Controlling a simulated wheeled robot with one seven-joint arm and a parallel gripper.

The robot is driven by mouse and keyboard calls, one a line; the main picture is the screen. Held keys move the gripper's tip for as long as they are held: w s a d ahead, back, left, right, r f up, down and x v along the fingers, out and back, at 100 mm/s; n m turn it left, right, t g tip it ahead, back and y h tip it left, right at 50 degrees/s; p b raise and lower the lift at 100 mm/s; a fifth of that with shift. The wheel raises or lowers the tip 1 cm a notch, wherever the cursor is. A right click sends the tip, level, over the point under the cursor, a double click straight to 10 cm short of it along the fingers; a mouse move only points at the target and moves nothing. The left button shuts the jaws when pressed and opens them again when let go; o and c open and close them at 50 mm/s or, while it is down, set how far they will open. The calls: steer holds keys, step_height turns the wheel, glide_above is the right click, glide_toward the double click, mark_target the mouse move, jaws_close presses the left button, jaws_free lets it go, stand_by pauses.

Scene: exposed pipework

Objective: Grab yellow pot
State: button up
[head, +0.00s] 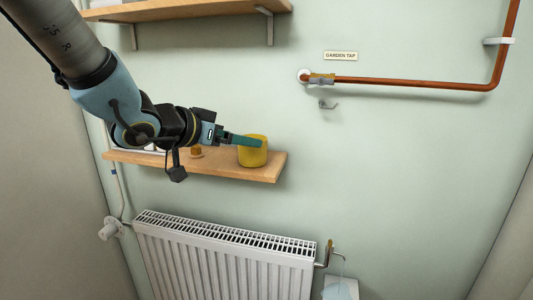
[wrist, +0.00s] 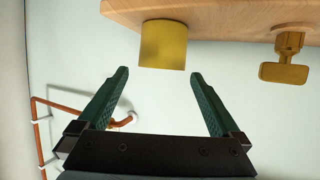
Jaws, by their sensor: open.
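The yellow pot (head: 253,156) stands upright near the right end of the lower wooden shelf (head: 268,174). In the wrist view the pot (wrist: 163,45) hangs inverted from the top, because the picture is turned over. My gripper (head: 246,141) reaches in from the left, and its green fingers overlap the pot's upper part in the head view. In the wrist view my gripper (wrist: 159,74) is open and empty. The pot appears ahead of the gap between the fingertips; I cannot tell whether they touch it.
A brass fitting (wrist: 286,60) sits on the shelf beside the pot. A white radiator (head: 225,250) is below, and an upper shelf (head: 185,10) is above. A copper pipe (head: 410,84) runs along the wall to the right.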

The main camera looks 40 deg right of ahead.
steer(key=p+x, duration=0.1)
steer(key=x, duration=0.8)
steer(key=shift+w+d, duration=0.15)
steer(key=shift+c, duration=0.4)
steer(key=c, duration=1.1)
